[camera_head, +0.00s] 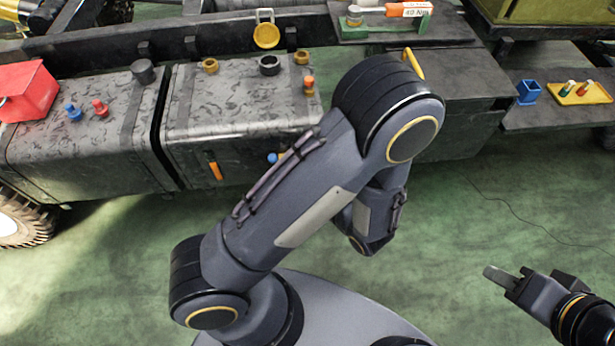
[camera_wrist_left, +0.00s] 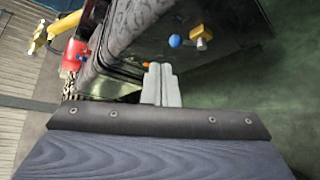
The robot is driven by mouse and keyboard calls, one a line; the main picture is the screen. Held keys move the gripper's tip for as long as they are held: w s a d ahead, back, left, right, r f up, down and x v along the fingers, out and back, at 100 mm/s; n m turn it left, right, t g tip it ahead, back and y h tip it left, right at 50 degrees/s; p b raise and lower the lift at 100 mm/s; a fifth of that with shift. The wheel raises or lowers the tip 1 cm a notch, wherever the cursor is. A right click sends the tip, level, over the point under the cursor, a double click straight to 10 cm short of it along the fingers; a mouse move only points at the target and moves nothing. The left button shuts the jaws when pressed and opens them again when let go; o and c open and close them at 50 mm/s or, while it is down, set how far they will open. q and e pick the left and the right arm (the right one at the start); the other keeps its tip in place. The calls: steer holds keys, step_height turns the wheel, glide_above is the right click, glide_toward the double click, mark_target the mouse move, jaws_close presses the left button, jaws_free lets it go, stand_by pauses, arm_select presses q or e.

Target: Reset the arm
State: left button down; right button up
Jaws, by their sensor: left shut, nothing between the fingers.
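My left arm (camera_head: 290,200) crosses the middle of the head view, folded at the elbow. Its gripper is hidden behind the arm there. In the left wrist view my left gripper (camera_wrist_left: 160,70) is shut and empty, its pale fingers side by side. A blue round part (camera_wrist_left: 175,40) and a yellow part (camera_wrist_left: 201,38) on the dark tank side show beyond the fingertips, apart from them. My right gripper (camera_head: 502,278) is at the lower right of the head view, over the green floor. I see no object at it, and the gap between its fingers cannot be made out.
The chassis with two dark tanks (camera_head: 85,130) spans the back. A red box (camera_head: 28,90), red and blue plugs (camera_head: 74,112) and several rings sit on the tanks. A blue cup (camera_head: 528,92) and yellow tray (camera_head: 603,97) stand at right. The floor (camera_head: 470,215) is clear.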

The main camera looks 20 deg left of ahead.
stand_by(0.3)
arm_select(q)
steer(key=s+a+r+n+g+h, duration=0.25)
steer(key=s+r+n+h, duration=0.3)
steer(key=n, duration=0.85)
steer(key=s+a+r+n+g+h, duration=0.2)
steer(key=s+r+n+g+h, duration=0.35)
steer(key=n, duration=0.75)
step_height(320, 180, up, 23)
steer(key=s+d+n+t+h+p, duration=0.1)
steer(key=n+t+h+p, duration=0.4)
steer(key=n+p, duration=0.5)
steer(key=d+t+p, duration=0.1)
steer(key=t+p, duration=0.1)
steer(key=p, duration=0.5)
steer(key=shift+s, duration=0.4)
steer(key=shift+f, duration=0.15)
steer(key=shift+a, duration=0.1)
